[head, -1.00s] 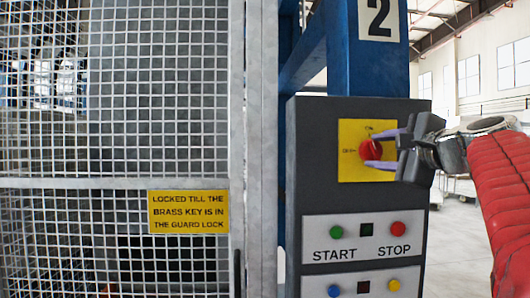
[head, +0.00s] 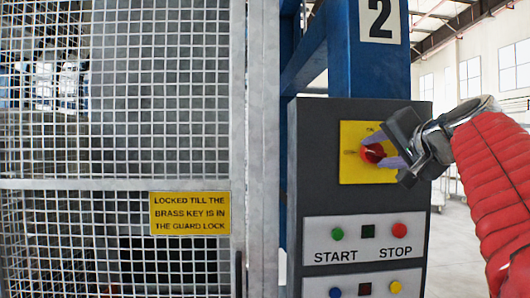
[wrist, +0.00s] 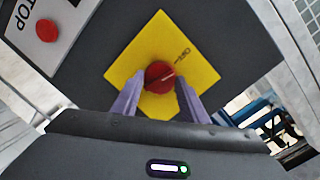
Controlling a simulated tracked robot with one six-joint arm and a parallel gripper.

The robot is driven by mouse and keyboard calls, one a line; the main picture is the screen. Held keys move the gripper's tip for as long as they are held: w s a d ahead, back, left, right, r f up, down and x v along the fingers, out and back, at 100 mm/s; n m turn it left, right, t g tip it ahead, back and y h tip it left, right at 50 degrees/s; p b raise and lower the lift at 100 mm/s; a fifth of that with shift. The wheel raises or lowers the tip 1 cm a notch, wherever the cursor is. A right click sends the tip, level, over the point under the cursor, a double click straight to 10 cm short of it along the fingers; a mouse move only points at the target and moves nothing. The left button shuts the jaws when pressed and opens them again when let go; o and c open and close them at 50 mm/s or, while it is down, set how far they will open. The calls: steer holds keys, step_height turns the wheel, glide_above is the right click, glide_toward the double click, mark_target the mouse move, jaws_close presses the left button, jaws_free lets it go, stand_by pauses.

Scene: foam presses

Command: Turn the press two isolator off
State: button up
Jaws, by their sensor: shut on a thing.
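The press two isolator is a red rotary knob (head: 372,153) on a yellow square plate (head: 352,172), high on the dark grey control box (head: 308,160) under the number 2 plate (head: 380,20). My gripper (head: 378,152) reaches it from the right, its purple fingers on either side of the knob. In the wrist view the knob (wrist: 159,76) sits between the two fingertips (wrist: 158,88), shut on it. The "OFF" mark (wrist: 183,55) shows on the plate there; the "ON" mark above the knob is small in the head view. The fingers partly hide the plate.
Below the knob are a green START button (head: 337,233) and a red STOP button (head: 399,230), with more buttons lower down. A mesh guard (head: 120,110) with a yellow sign (head: 189,213) stands left. A blue post (head: 345,60) rises behind the box.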

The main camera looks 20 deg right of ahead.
steer(key=shift+w+f+n, duration=0.1)
steer(key=shift+f+n, duration=0.25)
steer(key=shift+n, duration=0.85)
steer(key=shift+g+h, duration=0.3)
steer(key=shift+h, duration=0.1)
steer(key=o, duration=0.8)
steer(key=shift+o, duration=1.3)
steer(key=shift+r, duration=0.2)
